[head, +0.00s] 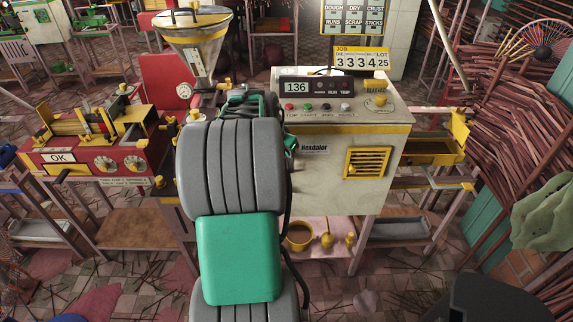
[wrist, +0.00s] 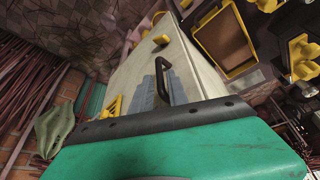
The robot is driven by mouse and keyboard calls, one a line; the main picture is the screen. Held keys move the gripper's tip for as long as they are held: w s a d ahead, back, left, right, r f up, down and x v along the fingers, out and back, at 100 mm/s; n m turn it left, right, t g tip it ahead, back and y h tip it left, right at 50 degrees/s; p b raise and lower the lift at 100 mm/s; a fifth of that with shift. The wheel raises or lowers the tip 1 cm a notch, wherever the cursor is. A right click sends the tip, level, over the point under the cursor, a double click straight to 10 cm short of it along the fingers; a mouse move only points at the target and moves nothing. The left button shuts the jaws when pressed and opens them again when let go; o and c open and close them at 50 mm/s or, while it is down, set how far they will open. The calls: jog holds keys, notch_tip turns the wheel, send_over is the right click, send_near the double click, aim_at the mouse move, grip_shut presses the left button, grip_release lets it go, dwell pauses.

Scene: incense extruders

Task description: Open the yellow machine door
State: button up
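The cream machine with a yellow band (head: 340,135) stands right of centre in the head view, behind my arm. Its front carries a yellow slatted vent (head: 368,162), whose edge also shows in the wrist view (wrist: 113,106). In the wrist view a black bar handle (wrist: 165,80) sits on the cream front panel (wrist: 130,80), with a small yellow block (wrist: 160,39) near it. The panel looks flush; no gap shows. My arm hides the left of this front in the head view.
A red machine (head: 110,150) stands on the left and a metal hopper (head: 195,40) behind my arm. A yellow tray (head: 435,150) juts out at the machine's right. Stick bundles (head: 520,120) and a green cloth (head: 545,215) line the right side. Tiled floor is partly open in front.

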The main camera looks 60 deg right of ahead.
aim_at(287, 174)
jog(key=x, duration=0.3)
jog(key=shift+d+f, duration=0.1)
jog(key=shift+f, duration=0.1)
jog(key=shift+c, duration=0.2)
grip_shut()
jog(key=shift+r, duration=0.1)
dwell(1.0)
